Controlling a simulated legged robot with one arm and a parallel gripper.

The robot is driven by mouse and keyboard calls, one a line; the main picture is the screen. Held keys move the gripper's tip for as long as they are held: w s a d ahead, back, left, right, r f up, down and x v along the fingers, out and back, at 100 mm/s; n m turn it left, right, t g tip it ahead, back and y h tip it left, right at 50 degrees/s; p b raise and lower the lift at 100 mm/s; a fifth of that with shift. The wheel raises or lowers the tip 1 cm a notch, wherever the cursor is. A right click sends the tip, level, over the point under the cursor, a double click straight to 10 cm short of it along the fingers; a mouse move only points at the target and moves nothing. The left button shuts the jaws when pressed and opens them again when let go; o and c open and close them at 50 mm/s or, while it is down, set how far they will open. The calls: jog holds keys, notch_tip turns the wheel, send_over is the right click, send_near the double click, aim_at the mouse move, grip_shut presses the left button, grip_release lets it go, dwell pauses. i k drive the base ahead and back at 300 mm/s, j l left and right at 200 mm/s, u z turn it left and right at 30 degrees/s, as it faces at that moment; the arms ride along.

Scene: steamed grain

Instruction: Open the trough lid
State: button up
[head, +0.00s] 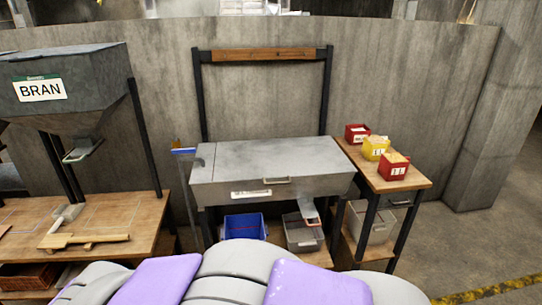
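A grey metal trough (228,193) stands on a dark frame in the middle of the head view. Its flat grey lid (270,155) lies shut over the top. A light handle (276,180) sits at the front edge of the lid, right of the middle. A small white label (251,193) is on the front face to the left of the handle. The inside of the trough is hidden. My gripper is not in view.
A BRAN hopper (75,90) stands over a wooden table (112,212) on the left. A wooden side table (365,163) with red and yellow bins adjoins the trough's right. Blue (243,226) and grey (303,232) bins sit below. A concrete wall (270,100) is behind. Floor is open at right.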

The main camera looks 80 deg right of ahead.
aim_at(252, 160)
jog(key=z, duration=2.7)
jog(key=i+j+z, duration=0.75)
jog(key=k, duration=0.1)
